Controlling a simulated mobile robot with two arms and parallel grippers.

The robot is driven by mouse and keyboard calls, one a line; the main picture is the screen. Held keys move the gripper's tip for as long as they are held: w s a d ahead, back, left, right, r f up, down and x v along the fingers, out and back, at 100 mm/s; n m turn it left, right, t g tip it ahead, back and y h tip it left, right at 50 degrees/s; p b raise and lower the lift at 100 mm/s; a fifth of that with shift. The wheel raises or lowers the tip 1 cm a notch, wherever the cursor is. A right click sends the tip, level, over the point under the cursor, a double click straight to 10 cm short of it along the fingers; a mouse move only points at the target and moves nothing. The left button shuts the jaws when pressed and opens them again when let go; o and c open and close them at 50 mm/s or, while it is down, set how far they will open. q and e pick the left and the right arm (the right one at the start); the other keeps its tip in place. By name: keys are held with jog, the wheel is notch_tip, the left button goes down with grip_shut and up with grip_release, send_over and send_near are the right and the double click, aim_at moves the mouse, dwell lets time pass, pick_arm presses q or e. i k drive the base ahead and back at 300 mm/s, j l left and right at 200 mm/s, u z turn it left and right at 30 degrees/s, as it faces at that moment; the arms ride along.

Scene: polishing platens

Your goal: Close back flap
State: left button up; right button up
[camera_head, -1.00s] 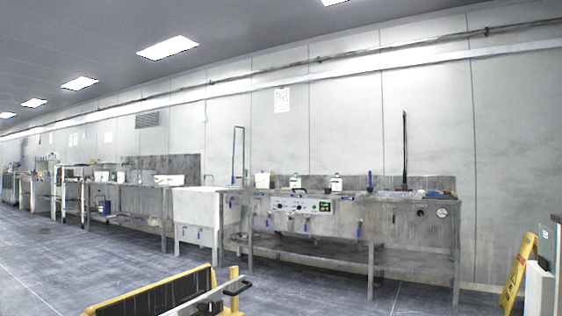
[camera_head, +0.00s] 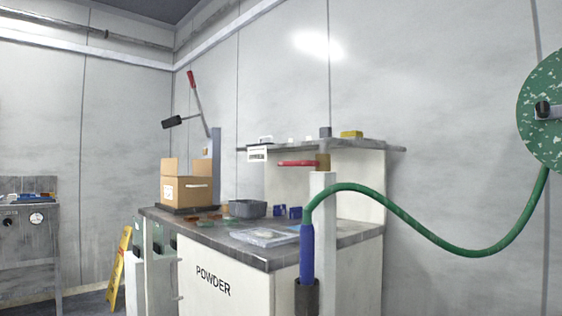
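An open cardboard box (camera_head: 185,190) stands at the back left of a dark grey counter top, on a dark flat base. Flaps stand upright at its back and sides; which one is the back flap I cannot tell for sure. A white label shows on its front. Neither of my grippers shows in the head view. The inside of the box is hidden.
The counter (camera_head: 225,285) is marked POWDER. A grey bin (camera_head: 248,209) and blue items sit right of the box. A post with a green hose (camera_head: 400,213) stands in front. A yellow sign (camera_head: 119,268) stands left. A red-handled lever (camera_head: 197,100) rises behind the box.

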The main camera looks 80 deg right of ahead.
aim_at(203, 167)
jog(key=l+z, duration=0.1)
jog(key=z, duration=0.35)
jog(key=i+z, duration=0.1)
jog(key=z, duration=0.8)
jog(key=i+z, duration=0.15)
jog(key=z, duration=0.75)
jog(key=i, duration=0.05)
